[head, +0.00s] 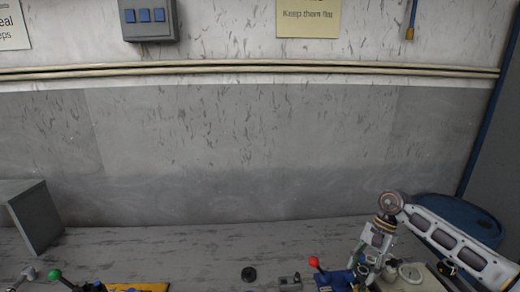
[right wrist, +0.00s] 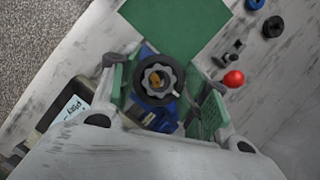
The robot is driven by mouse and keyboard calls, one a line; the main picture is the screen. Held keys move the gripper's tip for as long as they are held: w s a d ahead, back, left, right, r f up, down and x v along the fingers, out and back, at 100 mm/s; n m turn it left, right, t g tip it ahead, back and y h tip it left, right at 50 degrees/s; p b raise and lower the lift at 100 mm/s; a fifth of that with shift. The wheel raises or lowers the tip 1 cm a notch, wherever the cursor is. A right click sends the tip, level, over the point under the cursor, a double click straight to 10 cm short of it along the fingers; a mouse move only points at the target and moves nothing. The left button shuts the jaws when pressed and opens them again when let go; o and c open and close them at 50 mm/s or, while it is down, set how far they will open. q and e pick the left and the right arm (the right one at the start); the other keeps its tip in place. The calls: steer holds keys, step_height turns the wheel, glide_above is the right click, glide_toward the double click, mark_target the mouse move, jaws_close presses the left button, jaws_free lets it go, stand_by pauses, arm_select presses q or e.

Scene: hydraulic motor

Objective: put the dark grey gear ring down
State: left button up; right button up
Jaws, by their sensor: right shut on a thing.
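The dark grey gear ring (right wrist: 155,80) shows in the right wrist view between the two green-padded fingers of my right gripper (right wrist: 165,92). It is a dark ring with a paler toothed part and a brass-coloured centre. The gripper is shut on it. A blue fixture (right wrist: 165,116) shows just below and behind the ring; I cannot tell whether they touch. In the head view my right gripper (head: 364,268) is low at the right, close to the blue vise (head: 335,281), and the ring cannot be made out there.
A red-knobbed lever (head: 314,262) stands close beside my right gripper. A small grey block (head: 290,282) and a black ring (head: 248,273) lie to its left. A green mat (right wrist: 178,22) shows in the wrist view.

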steer(key=n, duration=0.2)
steer(key=a+n+g+h, duration=0.1)
steer(key=n, duration=0.1)
steer(key=f+n+h, duration=0.1)
steer(key=n, duration=0.1)
steer(key=shift+s+a+g, duration=0.15)
steer(key=shift+g, duration=0.15)
steer(key=n, duration=0.2)
steer(key=shift+s+a+f+n+h, duration=0.1)
steer(key=shift+a+f+n+h, duration=0.25)
steer(key=shift+a+n+h, duration=0.05)
steer(key=s+a+f+n+h, duration=0.1)
steer(key=s+a+f+n, duration=0.1)
steer(key=s+a+f, duration=0.2)
steer(key=a+f, duration=0.3)
steer(key=a, duration=0.1)
steer(key=shift+s+n, duration=0.2)
steer(key=shift+n, duration=0.2)
steer(key=shift+w, duration=0.1)
